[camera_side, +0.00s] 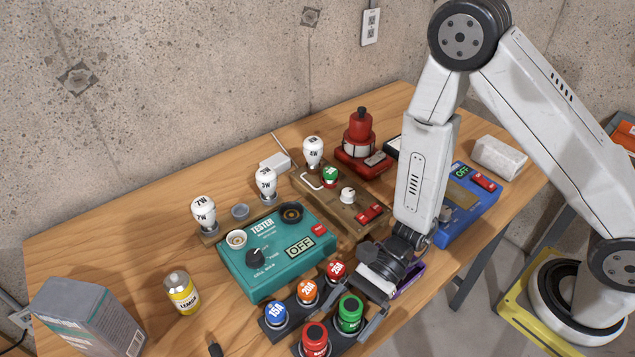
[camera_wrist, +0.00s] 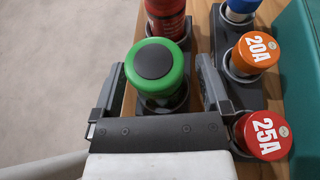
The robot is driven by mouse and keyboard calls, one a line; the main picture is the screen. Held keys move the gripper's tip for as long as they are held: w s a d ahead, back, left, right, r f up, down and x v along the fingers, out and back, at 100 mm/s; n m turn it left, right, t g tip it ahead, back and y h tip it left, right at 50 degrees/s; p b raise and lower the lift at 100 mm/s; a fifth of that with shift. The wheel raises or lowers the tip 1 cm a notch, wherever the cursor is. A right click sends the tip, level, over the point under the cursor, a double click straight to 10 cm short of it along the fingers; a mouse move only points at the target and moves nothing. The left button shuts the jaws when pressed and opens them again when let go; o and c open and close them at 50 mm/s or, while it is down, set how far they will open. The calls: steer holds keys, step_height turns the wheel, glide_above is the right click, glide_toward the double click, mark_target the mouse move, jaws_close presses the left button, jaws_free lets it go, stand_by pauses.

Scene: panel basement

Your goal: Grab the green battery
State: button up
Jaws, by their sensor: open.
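The green battery (camera_side: 350,314) stands upright in a dark holder near the front edge of the table, with a red battery (camera_side: 315,338) beside it. In the wrist view the green battery (camera_wrist: 158,70) with its black round top is between the two fingers of my gripper (camera_wrist: 162,88). The fingers are open, one on each side, with a gap visible on the right; whether the left finger touches it I cannot tell. In the side view my gripper (camera_side: 372,305) is low at the holder, reaching in from the right.
A second dark holder carries fuses marked 15A (camera_side: 276,313), 20A (camera_side: 308,290) and 25A (camera_side: 337,271) close by. The teal tester (camera_side: 275,255) stands behind them. A yellow bottle (camera_side: 181,293) and a grey box (camera_side: 85,318) are at the left. The table edge is near my gripper.

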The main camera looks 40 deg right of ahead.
mark_target(351, 305)
stand_by(0.5)
jaws_close()
steer(key=shift+r, duration=0.15)
steer(key=shift+r, duration=4.85)
